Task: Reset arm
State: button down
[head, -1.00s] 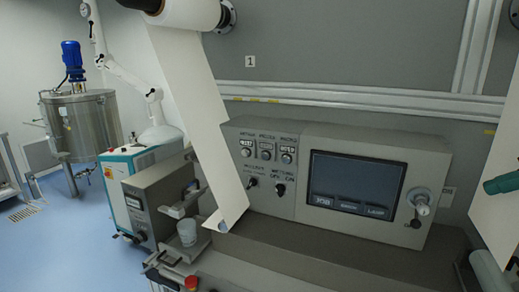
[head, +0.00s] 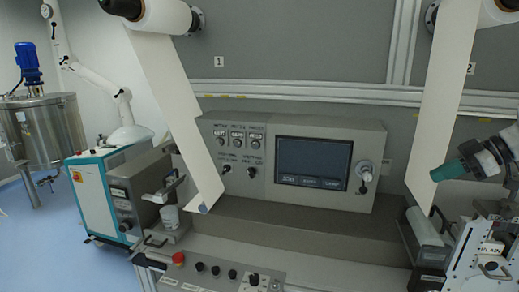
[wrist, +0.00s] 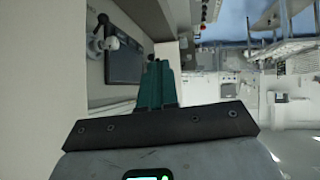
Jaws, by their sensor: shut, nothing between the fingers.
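My gripper (head: 437,174) has teal fingers and shows at the right of the head view, beside the lower end of the right hanging web. Whether it touches that web cannot be told. In the wrist view my gripper (wrist: 158,64) shows its teal fingers together and empty. White arm links of mine run off the right edge of the head view. The control panel with its dark screen (head: 313,163) stands left of the gripper.
A left white web (head: 175,110) and a right white web (head: 440,100) hang from rolls. A machine unit labelled PLAIN (head: 485,255) stands below my arm. A button panel with a red knob (head: 178,258) is at the front.

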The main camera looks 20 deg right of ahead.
jog(key=a+f+m+g+b, duration=0.1)
jog(key=a+f, duration=0.5)
jog(key=f, duration=0.4)
jog(key=a+f+m+g+h+b, duration=0.1)
jog(key=a+f+m+b, duration=0.1)
jog(key=a+f, duration=0.6)
jog(key=a+f+m+b, duration=0.1)
jog(key=a+f, duration=0.3)
jog(key=f, duration=0.7)
jog(key=s+a+f+m+g+h+b, duration=0.1)
jog(key=s+a+f+m, duration=0.1)
jog(key=s+a+f, duration=0.4)
jog(key=s+a+f+m+g+h+b, duration=0.1)
jog(key=s+a+f, duration=0.35)
jog(key=f, duration=0.35)
jog(key=s+a+f+m+g+h+b, duration=0.1)
jog(key=s+a+f+m+h+b, duration=0.1)
jog(key=s, duration=0.9)
jog(key=s+a+f+m+g+h+b, duration=0.1)
jog(key=s+f, duration=0.4)
jog(key=s, duration=0.7)
jog(key=shift+s+a+f+m+h+b, duration=0.15)
jog(key=shift+s+a+m+h+b, duration=0.1)
jog(key=shift+a+m+h+b, duration=0.3)
